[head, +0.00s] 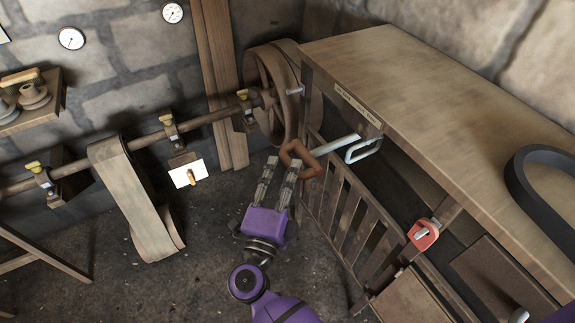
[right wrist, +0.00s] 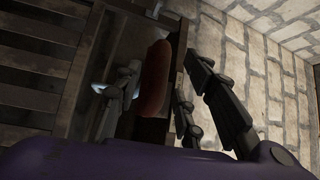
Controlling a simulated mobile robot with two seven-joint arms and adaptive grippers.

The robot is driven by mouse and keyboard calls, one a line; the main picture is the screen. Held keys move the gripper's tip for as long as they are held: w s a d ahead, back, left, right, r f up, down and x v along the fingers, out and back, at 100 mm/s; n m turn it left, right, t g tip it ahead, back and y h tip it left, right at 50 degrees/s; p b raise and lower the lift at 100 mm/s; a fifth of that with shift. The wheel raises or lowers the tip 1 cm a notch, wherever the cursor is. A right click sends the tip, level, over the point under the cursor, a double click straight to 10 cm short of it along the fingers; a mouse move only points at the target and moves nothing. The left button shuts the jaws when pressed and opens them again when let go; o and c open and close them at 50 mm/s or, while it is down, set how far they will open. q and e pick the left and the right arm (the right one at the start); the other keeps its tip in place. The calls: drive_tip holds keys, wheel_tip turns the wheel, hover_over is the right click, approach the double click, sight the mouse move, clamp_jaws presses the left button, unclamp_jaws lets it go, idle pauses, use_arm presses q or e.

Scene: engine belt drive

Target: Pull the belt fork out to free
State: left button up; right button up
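The belt fork has a pale metal rod with a fork end (head: 355,148) that reaches in under the bench top. Its reddish-brown handle (head: 302,158) sticks out at the left, in front of the slatted guard. My right gripper (head: 283,164) is at the handle with its two fingers apart. In the right wrist view the handle (right wrist: 155,76) shows between the spread fingers (right wrist: 158,98), with small gaps beside it. Contact cannot be made out. My left gripper is not in view.
A wooden bench (head: 440,75) fills the right side, with a black belt (head: 540,185) on it. A red padlock-like piece (head: 424,233) hangs on its front. A slatted guard (head: 345,205) stands close to my right gripper. A shaft (head: 205,117) with a wide belt (head: 125,185) runs at the left.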

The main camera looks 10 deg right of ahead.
drive_tip(key=shift+v, duration=2.3)
drive_tip(key=shift+a, duration=0.1)
drive_tip(key=w+a+r+n+t+y, duration=0.1)
drive_tip(key=a+r+n+t+y, duration=0.1)
drive_tip(key=a+n+y, duration=0.65)
drive_tip(key=s+d+f+n+g+y+p, duration=0.1)
drive_tip(key=s+d+f+n+g+y, duration=0.15)
drive_tip(key=s+d+f+n, duration=0.35)
drive_tip(key=s+d+f+n+g+y+p, duration=0.1)
drive_tip(key=s+f+n+g+y, duration=0.1)
drive_tip(key=f+n+g, duration=0.4)
use_arm(q)
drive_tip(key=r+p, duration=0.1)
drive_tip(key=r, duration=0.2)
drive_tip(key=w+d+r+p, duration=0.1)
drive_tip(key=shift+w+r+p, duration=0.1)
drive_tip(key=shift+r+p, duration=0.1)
drive_tip(key=shift+p, duration=0.1)
use_arm(e)
drive_tip(key=s+d+f+g+h, duration=0.1)
drive_tip(key=s+d+f+h, duration=0.1)
drive_tip(key=s+d+f, duration=0.3)
drive_tip(key=s+d+f+n+g+h, duration=0.1)
drive_tip(key=s+d+f, duration=0.4)
drive_tip(key=s+d, duration=0.7)
drive_tip(key=shift+s+f+g+h, duration=0.35)
drive_tip(key=shift+s+g+h, duration=0.1)
drive_tip(key=shift+s+h, duration=0.3)
